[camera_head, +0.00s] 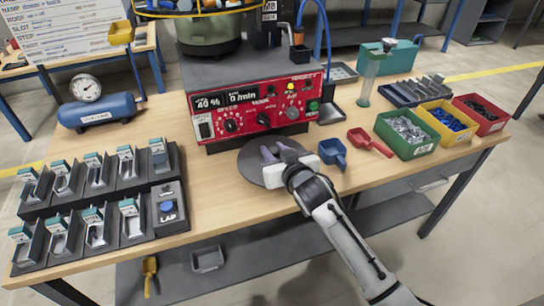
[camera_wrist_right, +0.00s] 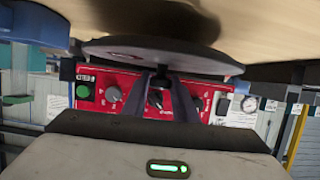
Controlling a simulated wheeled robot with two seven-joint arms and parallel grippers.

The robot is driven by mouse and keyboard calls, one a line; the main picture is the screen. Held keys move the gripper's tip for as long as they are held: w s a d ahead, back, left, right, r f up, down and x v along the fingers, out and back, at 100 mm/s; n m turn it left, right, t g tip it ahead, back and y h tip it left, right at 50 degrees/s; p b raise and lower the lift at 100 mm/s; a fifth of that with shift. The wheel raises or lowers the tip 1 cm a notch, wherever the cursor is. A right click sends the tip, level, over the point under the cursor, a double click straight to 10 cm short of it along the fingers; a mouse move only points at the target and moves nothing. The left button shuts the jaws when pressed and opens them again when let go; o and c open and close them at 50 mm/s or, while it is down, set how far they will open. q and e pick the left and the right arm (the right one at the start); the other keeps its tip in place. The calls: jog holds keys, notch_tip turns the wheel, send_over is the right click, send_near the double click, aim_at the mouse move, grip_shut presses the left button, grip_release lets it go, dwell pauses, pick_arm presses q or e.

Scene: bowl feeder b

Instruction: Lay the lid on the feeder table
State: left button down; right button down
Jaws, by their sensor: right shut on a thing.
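The lid (camera_head: 250,163) is a dark grey round disc at the front middle of the feeder table (camera_head: 228,208), just before the red control panel. In the right wrist view the lid (camera_wrist_right: 125,50) shows edge-on close to the wooden top. I cannot tell if it touches the wood or is slightly above it. My right gripper (camera_head: 276,151) reaches over the lid from the front right. In the wrist view its two fingers (camera_wrist_right: 164,95) are shut on the lid's small knob, which they partly hide. My left gripper is not in view.
The feeder's red control panel (camera_head: 255,110) stands right behind the lid. A blue scoop (camera_head: 333,152) and a red scoop (camera_head: 369,142) lie to the right, near part bins (camera_head: 405,150). Racks of small trays (camera_head: 100,262) fill the left. Bare wood lies between the racks and lid.

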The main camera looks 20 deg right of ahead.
jog(key=shift+w, duration=0.8)
jog(key=shift+f, duration=1.7)
jog(key=shift+f+b, duration=0.2)
jog(key=shift+b, duration=0.1)
jog(key=c, duration=1.4)
grip_release()
jog(key=shift+c, duration=0.2)
